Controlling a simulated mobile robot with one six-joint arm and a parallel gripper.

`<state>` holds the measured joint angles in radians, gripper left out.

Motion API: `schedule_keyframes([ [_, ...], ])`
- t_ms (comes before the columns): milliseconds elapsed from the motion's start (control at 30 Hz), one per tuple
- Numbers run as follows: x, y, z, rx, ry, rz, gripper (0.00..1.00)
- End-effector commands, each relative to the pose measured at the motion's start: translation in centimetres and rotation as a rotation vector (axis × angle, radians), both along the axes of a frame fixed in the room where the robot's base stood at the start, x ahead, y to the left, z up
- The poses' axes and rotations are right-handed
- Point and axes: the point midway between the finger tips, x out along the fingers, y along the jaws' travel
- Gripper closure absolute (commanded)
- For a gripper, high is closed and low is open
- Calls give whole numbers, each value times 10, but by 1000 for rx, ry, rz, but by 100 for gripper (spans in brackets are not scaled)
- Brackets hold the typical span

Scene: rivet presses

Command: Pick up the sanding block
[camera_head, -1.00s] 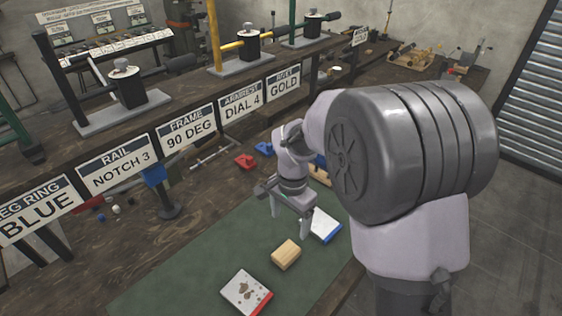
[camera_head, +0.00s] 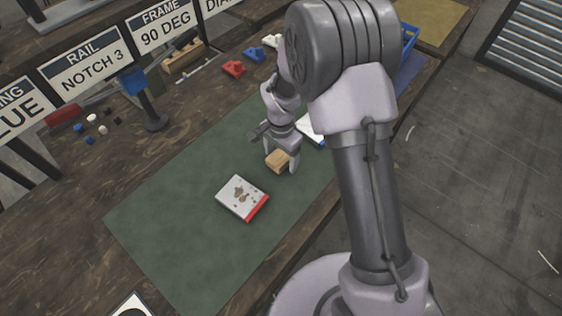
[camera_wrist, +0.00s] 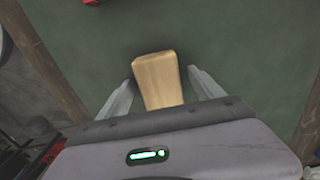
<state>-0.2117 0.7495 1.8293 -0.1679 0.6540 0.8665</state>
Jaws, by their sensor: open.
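The sanding block looks to be the tan, wood-coloured block (camera_head: 277,160) on the green mat (camera_head: 190,215). My gripper (camera_head: 281,168) is over it, with its fingers pointing down. In the wrist view the block (camera_wrist: 158,78) lies between the two open fingers of my gripper (camera_wrist: 160,88), with a gap on either side. The near end of the block is hidden behind the gripper body. I cannot tell how far the fingertips are above the mat.
A white box with a red edge (camera_head: 242,198) lies on the mat just left of the block. A white and blue box (camera_head: 311,130) is behind my gripper. A blue-topped stand (camera_head: 137,83) and red (camera_head: 233,68) and blue (camera_head: 253,54) parts are farther back. The mat's front left is clear.

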Motion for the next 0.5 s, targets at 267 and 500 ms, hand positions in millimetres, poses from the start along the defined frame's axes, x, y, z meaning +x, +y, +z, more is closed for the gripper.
schedule_keyframes([
  [267,0,0,0,0,-1,0,41],
  [500,0,0,0,0,-1,0,88],
])
